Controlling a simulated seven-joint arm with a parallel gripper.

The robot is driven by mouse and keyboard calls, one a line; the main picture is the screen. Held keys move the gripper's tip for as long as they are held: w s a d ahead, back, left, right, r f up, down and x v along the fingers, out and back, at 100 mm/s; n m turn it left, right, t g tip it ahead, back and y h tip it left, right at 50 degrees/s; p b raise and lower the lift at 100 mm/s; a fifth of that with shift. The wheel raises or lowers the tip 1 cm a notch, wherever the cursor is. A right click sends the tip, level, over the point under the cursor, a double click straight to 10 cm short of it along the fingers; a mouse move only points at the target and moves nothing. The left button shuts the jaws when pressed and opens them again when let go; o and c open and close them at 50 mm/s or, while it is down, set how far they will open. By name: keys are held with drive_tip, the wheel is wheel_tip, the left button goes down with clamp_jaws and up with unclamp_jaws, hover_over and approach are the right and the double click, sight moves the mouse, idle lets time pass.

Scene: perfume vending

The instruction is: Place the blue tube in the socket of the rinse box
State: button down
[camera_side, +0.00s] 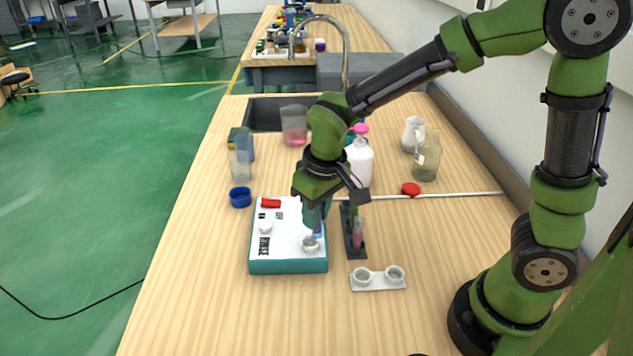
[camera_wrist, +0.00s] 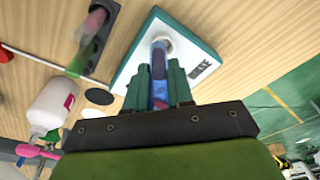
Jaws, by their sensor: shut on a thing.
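The rinse box (camera_side: 287,265) has a white top, teal sides and the word RINSE. It also shows in the wrist view (camera_wrist: 200,43). Its round socket (camera_side: 311,244) is near the front right corner of the top. My gripper (camera_side: 317,222) is over this corner, pointing down, and is shut on the blue tube (camera_wrist: 159,78). In the wrist view, the tube stands between the fingers with its far end at the socket (camera_wrist: 163,40). In the side view, the tube's lower part (camera_side: 318,235) meets the socket area. I cannot tell how deep it sits.
A dark rack (camera_side: 347,222) with a pink tube (camera_side: 358,233) stands close right of the box. A white two-cup holder (camera_side: 378,282) lies in front of it. A white bottle (camera_side: 360,165) stands behind. A blue cap (camera_side: 240,197) lies left. The front table is clear.

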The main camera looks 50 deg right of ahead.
drive_tip(key=shift+w+a, duration=0.2)
drive_tip(key=shift+w, duration=0.5)
drive_tip(key=shift+f, duration=1.8)
drive_tip(key=shift+f, duration=0.2)
drive_tip(key=c, duration=1)
unclamp_jaws()
drive_tip(key=shift+w+r, duration=0.1)
drive_tip(key=shift+r, duration=0.05)
